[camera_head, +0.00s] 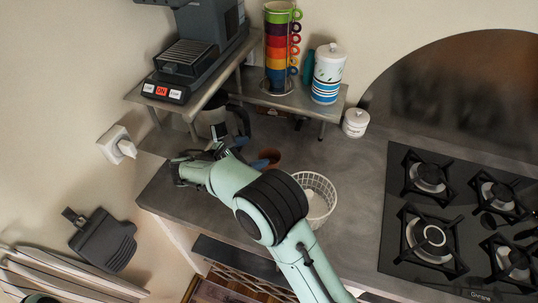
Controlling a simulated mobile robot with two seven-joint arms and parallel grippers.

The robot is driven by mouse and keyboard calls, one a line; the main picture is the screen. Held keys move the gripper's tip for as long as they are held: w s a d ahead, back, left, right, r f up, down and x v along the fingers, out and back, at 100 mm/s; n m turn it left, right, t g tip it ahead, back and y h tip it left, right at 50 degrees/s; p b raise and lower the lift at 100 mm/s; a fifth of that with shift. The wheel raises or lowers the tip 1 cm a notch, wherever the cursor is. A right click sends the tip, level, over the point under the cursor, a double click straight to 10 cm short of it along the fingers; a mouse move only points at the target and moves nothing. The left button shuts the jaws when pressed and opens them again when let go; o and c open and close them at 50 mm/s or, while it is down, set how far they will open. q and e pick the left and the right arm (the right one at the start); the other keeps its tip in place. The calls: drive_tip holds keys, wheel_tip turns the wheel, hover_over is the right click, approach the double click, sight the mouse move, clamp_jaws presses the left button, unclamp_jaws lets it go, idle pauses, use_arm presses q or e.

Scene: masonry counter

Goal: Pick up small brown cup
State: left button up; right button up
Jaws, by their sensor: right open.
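A small brown cup (270,157) stands on the grey counter (345,170), just beyond my right arm, below the raised corner shelf. My right gripper (182,165) is at the left end of the counter, left of the brown cup and apart from it. It is open, and I see nothing held in it. Its fingers are dark and partly hidden by my own wrist.
A white basket (317,196) stands right of my forearm. Stacked coloured cups (279,50) and a striped canister (327,75) stand on the shelf, and a coffee machine (190,60) at its left. A white jar (355,122) and gas hob (430,215) are to the right.

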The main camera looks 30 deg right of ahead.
approach(275, 160)
drive_tip(key=shift+d+f, duration=0.35)
drive_tip(key=shift+d, duration=0.25)
drive_tip(key=shift+x, duration=2.9)
drive_tip(key=shift+a, duration=0.1)
drive_tip(key=c, duration=1.1)
